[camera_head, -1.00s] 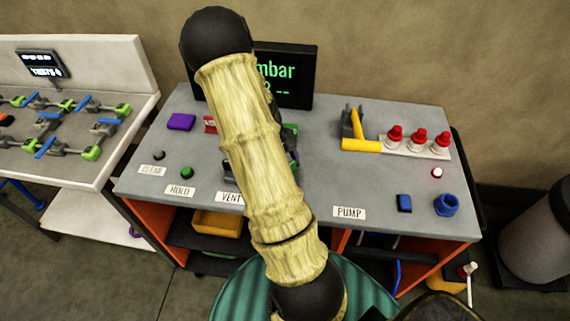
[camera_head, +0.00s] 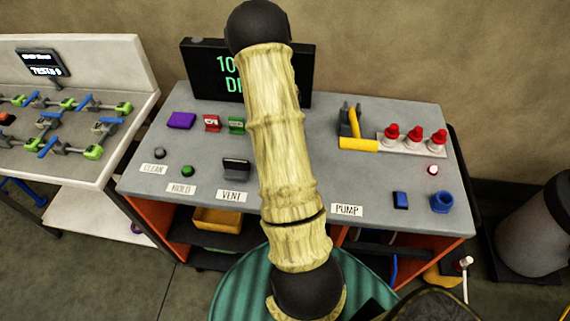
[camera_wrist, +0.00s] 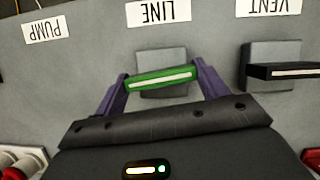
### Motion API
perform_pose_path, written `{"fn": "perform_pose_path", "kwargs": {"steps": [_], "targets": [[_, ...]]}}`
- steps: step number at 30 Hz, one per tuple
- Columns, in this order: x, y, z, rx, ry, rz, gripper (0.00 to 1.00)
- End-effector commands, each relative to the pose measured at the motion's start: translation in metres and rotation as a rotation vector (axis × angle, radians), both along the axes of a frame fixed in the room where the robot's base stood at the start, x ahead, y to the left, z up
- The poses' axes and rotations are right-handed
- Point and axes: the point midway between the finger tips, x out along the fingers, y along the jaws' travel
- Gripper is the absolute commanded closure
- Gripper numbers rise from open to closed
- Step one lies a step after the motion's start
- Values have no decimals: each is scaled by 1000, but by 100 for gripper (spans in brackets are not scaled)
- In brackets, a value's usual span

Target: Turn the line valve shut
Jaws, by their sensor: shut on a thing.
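The line valve's green handle (camera_wrist: 163,78), with a pale stripe along it, shows in the wrist view in front of its grey block (camera_wrist: 164,57), below the upside-down LINE label (camera_wrist: 158,12). The handle lies nearly crosswise in the picture, its right end slightly higher. My gripper (camera_wrist: 161,84) has its two purple fingers at the handle's two ends and is shut on it. In the head view my arm hides the gripper and the line valve.
The vent valve (camera_wrist: 285,71), with a dark handle, is just right of my gripper in the wrist view. In the head view a yellow-handled lever (camera_head: 357,143) and red-capped pieces (camera_head: 414,136) stand on the bench's right side. A display (camera_head: 214,76) stands at the back.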

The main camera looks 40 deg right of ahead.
Motion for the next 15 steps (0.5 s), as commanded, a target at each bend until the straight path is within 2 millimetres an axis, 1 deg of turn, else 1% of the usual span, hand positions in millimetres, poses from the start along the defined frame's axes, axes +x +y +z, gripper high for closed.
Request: {"fn": "perform_pose_path", "kwargs": {"steps": [6,15], "targets": [[1,-1,1,-3,-4,-104,50],[1,-1,1,-4,-4,-148,50]]}}
